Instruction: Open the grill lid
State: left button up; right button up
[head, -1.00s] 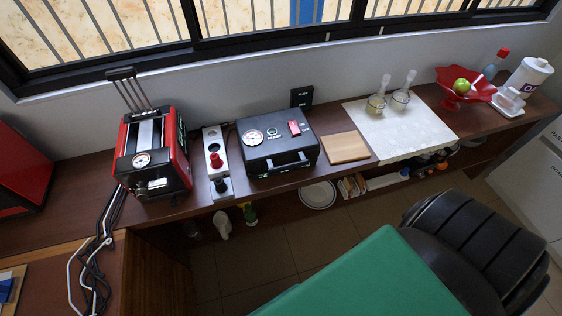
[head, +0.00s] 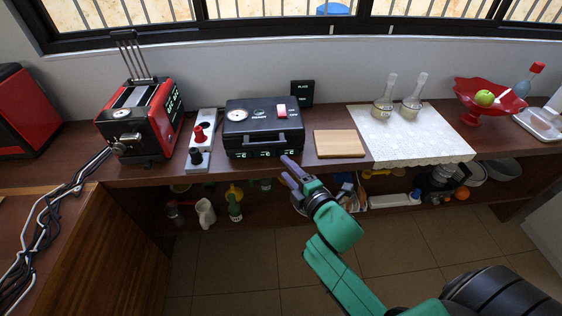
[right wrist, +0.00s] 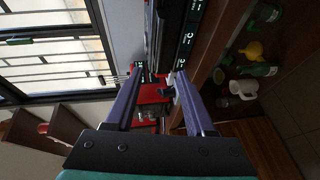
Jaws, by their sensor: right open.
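The grill (head: 262,122) is a black box on the wooden counter, with a round white dial and a red switch on its lid and a handle (head: 264,139) along its front. Its lid is down. My right gripper (head: 287,169) is open and empty, just in front of the grill's front right corner, apart from the handle as far as I can tell. In the right wrist view, the grill's dark front (right wrist: 183,40) runs along the top, beyond the open fingers (right wrist: 158,88). My left gripper is not in view.
A red toaster (head: 165,118) and a grey panel with knobs (head: 201,150) stand left of the grill. A wooden board (head: 338,144) lies to its right, then a white cloth (head: 440,150) with two glass bottles. A shelf below holds several items. The floor in front is clear.

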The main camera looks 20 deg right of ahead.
send_near(265, 147)
jog(key=x, duration=1.1)
jog(key=shift+r, duration=0.1)
jog(key=c, duration=0.9)
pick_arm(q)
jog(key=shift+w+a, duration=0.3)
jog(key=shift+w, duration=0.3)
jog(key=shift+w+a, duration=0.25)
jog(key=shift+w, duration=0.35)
pick_arm(e)
grip_shut()
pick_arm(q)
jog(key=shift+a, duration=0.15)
